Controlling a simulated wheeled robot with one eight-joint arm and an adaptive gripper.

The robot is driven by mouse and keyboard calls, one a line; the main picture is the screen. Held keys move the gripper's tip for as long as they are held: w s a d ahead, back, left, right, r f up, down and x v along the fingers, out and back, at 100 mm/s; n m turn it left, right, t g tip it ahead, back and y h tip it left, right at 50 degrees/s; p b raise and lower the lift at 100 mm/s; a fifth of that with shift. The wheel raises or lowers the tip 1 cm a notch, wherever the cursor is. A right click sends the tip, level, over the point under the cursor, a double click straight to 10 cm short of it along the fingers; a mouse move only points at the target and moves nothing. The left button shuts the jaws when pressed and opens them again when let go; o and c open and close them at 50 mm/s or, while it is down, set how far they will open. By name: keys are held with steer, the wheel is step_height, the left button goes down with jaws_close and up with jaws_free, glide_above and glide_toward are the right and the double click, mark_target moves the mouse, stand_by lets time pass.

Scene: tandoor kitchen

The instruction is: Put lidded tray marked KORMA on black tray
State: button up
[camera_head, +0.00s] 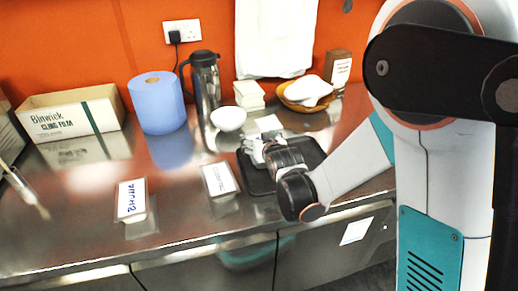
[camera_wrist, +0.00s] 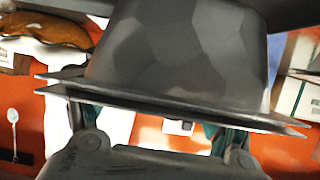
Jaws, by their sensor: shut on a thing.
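My gripper (camera_head: 257,150) is over the back left part of the black tray (camera_head: 258,184), which lies flat on the steel counter. In the wrist view, my gripper (camera_wrist: 158,120) is shut on a grey foil tray (camera_wrist: 180,55) with a wide rim. Its pale lid (camera_head: 266,124) shows just beyond the gripper in the head view. I cannot read a mark on it. My wrist hides part of the black tray. Whether the held tray touches it, I cannot tell.
Two other white-lidded trays lie left of the black tray: one with blue writing (camera_head: 131,200), one nearer (camera_head: 219,180). Behind stand a steel flask (camera_head: 205,85), a white bowl (camera_head: 228,118), a stack of white boxes (camera_head: 249,94), a basket (camera_head: 306,92) and blue roll (camera_head: 158,104).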

steer(key=shift+f+b, duration=0.3)
steer(key=shift+f, duration=0.9)
steer(key=shift+f, duration=0.1)
steer(key=o, duration=1.3)
steer(key=shift+s+r, duration=0.2)
steer(key=shift+r, duration=0.05)
steer(key=p+v, duration=0.4)
steer(key=v, duration=0.7)
steer(key=shift+s+d, duration=0.1)
steer(key=shift+s, duration=0.15)
